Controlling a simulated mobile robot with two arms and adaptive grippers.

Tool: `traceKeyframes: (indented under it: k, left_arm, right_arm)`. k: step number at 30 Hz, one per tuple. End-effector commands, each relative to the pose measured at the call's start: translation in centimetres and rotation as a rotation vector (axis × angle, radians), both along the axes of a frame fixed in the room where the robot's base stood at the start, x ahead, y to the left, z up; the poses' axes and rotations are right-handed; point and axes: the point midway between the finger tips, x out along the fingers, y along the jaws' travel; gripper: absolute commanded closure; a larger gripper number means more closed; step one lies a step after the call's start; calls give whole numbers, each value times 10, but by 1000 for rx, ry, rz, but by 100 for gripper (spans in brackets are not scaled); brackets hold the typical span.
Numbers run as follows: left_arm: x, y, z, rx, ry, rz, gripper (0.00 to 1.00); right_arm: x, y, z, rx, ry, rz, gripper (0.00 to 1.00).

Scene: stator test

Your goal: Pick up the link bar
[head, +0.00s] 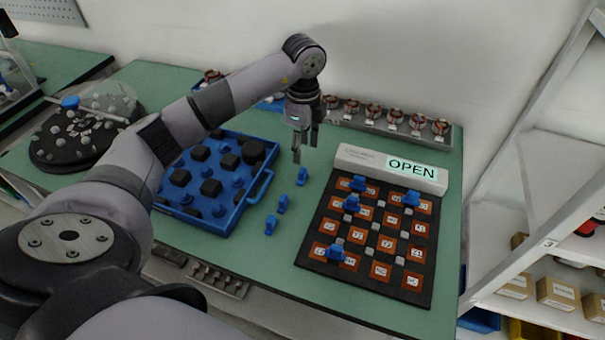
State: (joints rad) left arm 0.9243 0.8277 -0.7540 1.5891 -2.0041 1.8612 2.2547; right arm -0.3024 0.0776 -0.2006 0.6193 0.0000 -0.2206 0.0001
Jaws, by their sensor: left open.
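Several small blue pieces that look like link bars stand on the green table between the blue tray and the dark terminal board. The far one (302,176) is just below my left gripper, the middle one (283,203) is nearer, and the nearest one (270,224) stands in front of it. My left gripper (304,152) points down, open and empty, above the far link bar and seemingly apart from it. The terminal board (306,250) has orange labelled squares, with several blue pieces seated on it. My right gripper is out of view.
A blue tray (262,186) with black blocks is left of the link bars, partly behind my left arm. A box with an OPEN display (410,168) stands behind the board. A rack of copper-coloured stators (374,113) lines the wall. Shelves (560,240) are at right.

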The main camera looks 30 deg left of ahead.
Motion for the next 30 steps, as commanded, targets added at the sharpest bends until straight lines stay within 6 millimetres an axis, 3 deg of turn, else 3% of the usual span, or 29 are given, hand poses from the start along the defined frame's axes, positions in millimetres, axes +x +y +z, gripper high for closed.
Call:
traceKeyframes:
  k: [3,11,19,28,30]
  left_arm:
    - [0,0,-18,-1,2,1,53]
    - [-2,0,-38,0,3,0,53]
    - [-6,-1,-76,0,1,0,53]
    - [-5,-1,-82,0,-1,0,53]
    - [-5,-1,-82,0,-1,0,57]
  right_arm:
    - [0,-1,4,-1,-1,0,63]
    - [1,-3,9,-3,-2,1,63]
    - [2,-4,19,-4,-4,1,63]
    - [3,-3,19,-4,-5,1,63]
    - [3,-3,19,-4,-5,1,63]
